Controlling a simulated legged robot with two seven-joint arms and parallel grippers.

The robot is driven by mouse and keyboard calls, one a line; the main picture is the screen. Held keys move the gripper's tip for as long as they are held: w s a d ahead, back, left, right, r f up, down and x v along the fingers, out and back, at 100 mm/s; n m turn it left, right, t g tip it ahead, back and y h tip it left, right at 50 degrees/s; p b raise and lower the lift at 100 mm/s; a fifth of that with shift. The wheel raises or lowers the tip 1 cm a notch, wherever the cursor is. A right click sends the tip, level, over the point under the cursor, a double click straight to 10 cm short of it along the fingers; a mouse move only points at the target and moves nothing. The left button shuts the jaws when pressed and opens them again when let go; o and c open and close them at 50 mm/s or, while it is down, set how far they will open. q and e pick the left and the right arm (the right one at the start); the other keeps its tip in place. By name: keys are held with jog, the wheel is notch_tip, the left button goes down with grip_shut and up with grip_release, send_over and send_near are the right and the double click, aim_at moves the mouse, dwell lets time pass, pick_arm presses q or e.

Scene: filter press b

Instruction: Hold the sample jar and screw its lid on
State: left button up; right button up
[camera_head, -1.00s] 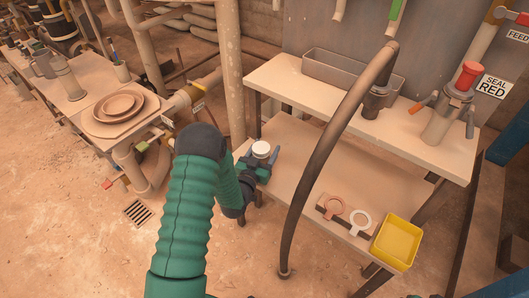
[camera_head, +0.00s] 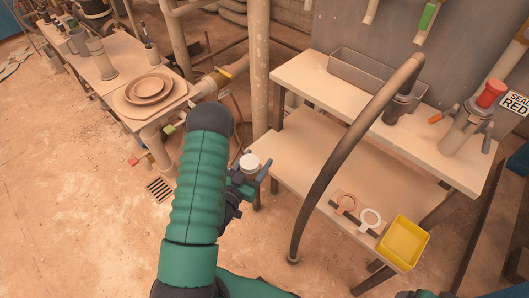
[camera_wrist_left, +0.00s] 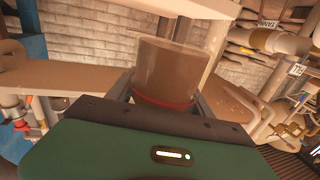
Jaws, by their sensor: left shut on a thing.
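The sample jar is in my left gripper (camera_head: 250,180). In the head view its round white top (camera_head: 249,163) shows just off the left end of the lower shelf; I cannot tell whether that is a lid. In the left wrist view the jar (camera_wrist_left: 170,70) is a clear cylinder with brown contents and a red band near the fingers. The fingers (camera_wrist_left: 165,100) are shut on its sides. No separate lid can be made out. My right gripper is not in view.
The lower shelf (camera_head: 310,150) holds two ring-handled pieces (camera_head: 370,220) and a yellow tray (camera_head: 403,243). A dark curved hose (camera_head: 335,150) crosses in front of it. The upper shelf carries a grey trough (camera_head: 365,75) and a red-capped fitting (camera_head: 490,95). Brown dishes (camera_head: 150,88) stand on the left bench.

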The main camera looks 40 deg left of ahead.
pick_arm(q)
jog(key=shift+s, duration=0.1)
jog(key=o, duration=1)
grip_shut()
jog(key=w+d+r+m+h, duration=0.1)
jog(key=w+d+h, duration=0.15)
jog(key=d, duration=0.65)
jog(key=w+d+m+h, duration=0.1)
jog(key=w+d, duration=0.2)
jog(key=d, duration=0.5)
notch_tip(320, 180, up, 28)
jog(key=p, duration=2.7)
jog(key=shift+d+r+p, duration=0.15)
jog(key=shift+d+p, duration=0.15)
jog(key=shift+p, duration=0.1)
